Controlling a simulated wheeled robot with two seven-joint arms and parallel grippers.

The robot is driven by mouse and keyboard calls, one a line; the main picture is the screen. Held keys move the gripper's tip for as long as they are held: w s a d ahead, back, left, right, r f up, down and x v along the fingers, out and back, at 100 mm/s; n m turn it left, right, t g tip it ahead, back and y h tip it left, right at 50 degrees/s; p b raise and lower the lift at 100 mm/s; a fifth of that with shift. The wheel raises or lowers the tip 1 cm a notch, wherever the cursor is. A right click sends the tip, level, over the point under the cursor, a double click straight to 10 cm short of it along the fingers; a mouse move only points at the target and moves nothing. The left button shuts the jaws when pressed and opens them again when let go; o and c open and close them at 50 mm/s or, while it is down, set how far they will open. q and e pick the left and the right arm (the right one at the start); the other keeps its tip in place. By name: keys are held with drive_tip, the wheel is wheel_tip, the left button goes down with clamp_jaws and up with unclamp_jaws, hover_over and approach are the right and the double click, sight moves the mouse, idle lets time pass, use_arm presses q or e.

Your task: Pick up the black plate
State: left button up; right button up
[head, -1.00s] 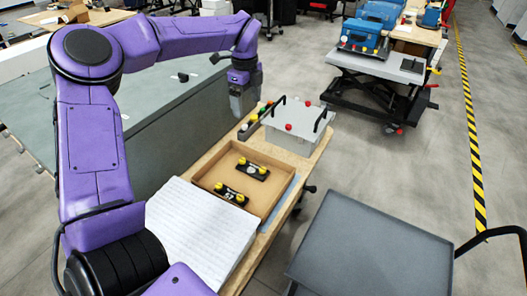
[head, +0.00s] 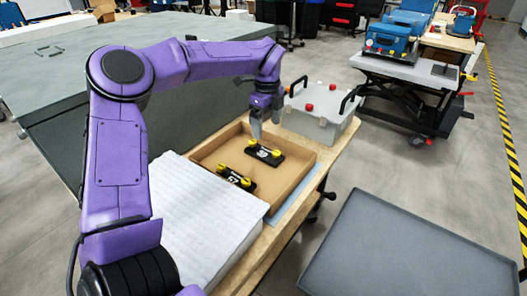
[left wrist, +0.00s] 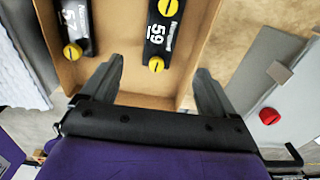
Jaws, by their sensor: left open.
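Two black plates with yellow knobs lie in a shallow open cardboard box (head: 291,186). The plate marked 59 (head: 264,153) is farther back, and the plate marked 57 (head: 238,178) is nearer. My left gripper (head: 266,120) is open and empty above the back part of the box, beyond plate 59. In the left wrist view, plate 59 (left wrist: 158,35) lies ahead, with its near knob roughly between the open fingertips (left wrist: 160,66). Plate 57 (left wrist: 74,22) lies to the left there. I see no contact with either plate. My right gripper is out of view.
A white ribbed pad (head: 195,215) lies beside the box on the wooden bench. A grey case (head: 318,115) with black handles and red knobs stands behind the box. An empty grey tray (head: 405,250) is at the lower right. A cart with blue equipment (head: 400,35) stands farther back.

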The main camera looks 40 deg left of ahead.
sight(267, 154)
use_arm(q)
wheel_tip(267, 154, down, 10)
drive_tip(key=shift+f+p, duration=0.25)
drive_tip(key=shift+p, duration=0.45)
drive_tip(key=c, duration=1.2)
